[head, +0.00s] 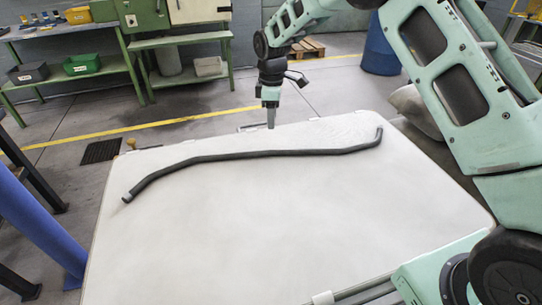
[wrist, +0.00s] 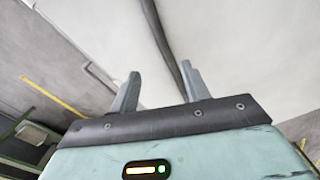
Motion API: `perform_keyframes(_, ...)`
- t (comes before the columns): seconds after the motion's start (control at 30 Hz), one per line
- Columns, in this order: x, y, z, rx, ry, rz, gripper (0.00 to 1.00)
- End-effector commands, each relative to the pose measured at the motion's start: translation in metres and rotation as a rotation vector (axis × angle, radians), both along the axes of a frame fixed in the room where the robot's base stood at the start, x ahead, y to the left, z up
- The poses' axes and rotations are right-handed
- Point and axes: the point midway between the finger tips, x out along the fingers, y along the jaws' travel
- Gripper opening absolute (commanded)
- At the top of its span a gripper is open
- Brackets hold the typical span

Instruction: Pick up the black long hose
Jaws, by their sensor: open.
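The black long hose (head: 258,154) lies across the white table (head: 250,230), bent down at its left end and curled up at its right end. My gripper (head: 271,117) is above the table's far part, near the middle of the hose, pointing down. In the wrist view my gripper (wrist: 160,85) is open, with two grey fingers apart and nothing between their tips. The hose (wrist: 165,40) runs from the top edge down between the fingers, closer to the right finger, and its lower part is hidden behind the gripper body. It looks apart from the fingers.
The table's front half is bare. Behind it stand green workbenches (head: 180,40) with a black bin (head: 28,73) and a green bin (head: 82,64). A blue barrel (head: 380,50) and a wooden pallet (head: 307,48) stand at the back. A blue post (head: 40,220) is at left.

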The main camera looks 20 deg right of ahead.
Motion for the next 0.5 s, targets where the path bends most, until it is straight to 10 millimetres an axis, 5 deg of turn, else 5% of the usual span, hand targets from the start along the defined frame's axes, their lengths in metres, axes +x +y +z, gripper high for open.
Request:
perform_keyframes(0.23, -0.001, 0.000, -0.050, 0.000, 0.003, -0.001, 0.47)
perform_keyframes(0.5, -0.001, 0.001, -0.074, 0.001, 0.001, -0.001, 0.47)
